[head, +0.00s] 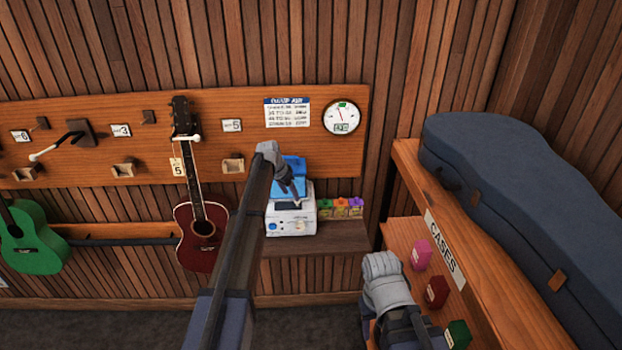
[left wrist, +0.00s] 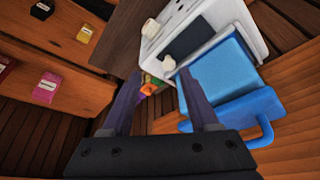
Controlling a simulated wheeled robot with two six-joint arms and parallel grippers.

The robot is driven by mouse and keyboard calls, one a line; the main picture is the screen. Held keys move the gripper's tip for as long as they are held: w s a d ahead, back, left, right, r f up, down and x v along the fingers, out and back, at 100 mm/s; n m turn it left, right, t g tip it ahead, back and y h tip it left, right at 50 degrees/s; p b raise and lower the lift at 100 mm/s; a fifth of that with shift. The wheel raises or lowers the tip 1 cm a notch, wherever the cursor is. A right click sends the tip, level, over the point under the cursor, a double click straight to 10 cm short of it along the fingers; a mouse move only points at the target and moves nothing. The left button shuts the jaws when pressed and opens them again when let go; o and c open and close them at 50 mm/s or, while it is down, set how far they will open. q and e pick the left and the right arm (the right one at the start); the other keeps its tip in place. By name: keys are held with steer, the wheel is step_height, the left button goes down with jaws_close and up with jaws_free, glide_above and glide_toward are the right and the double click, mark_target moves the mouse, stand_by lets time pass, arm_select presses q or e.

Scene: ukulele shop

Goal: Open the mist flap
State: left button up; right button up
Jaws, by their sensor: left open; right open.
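A white mist machine (head: 291,219) with a blue tank (head: 290,172) stands on a wooden shelf below the wall board. In the left wrist view the white body (left wrist: 222,38) carries a dark rectangular piece (left wrist: 188,40), and the blue tank (left wrist: 218,75) has a handle. I cannot tell for sure which part is the mist flap. My left gripper (head: 291,195) is open over the machine's top; its fingers (left wrist: 157,78) also show in the left wrist view, with nothing held between them. My right gripper (head: 405,325) is low, near the case shelves, its fingertips unclear.
A large dark blue case (head: 520,200) lies on the right shelf, above pink, red and green blocks near my right gripper.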

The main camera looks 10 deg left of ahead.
mark_target(288, 203)
arm_select(q)
steer(key=w+f+b, duration=0.1)
steer(key=f+b, duration=0.1)
steer(key=w+f+b, duration=0.3)
steer(key=f+b, duration=0.1)
steer(key=b, duration=0.1)
steer(key=shift+w+d+f, duration=0.15)
steer(key=shift+w+d, duration=0.1)
steer(key=shift+d, duration=0.15)
arm_select(e)
step_height(288, 203, down, 7)
steer(key=shift+w+d+r, duration=0.15)
steer(key=shift+w+r, duration=0.05)
steer(key=shift+w, duration=0.1)
arm_select(q)
jaws_close()
stand_by(1.0)
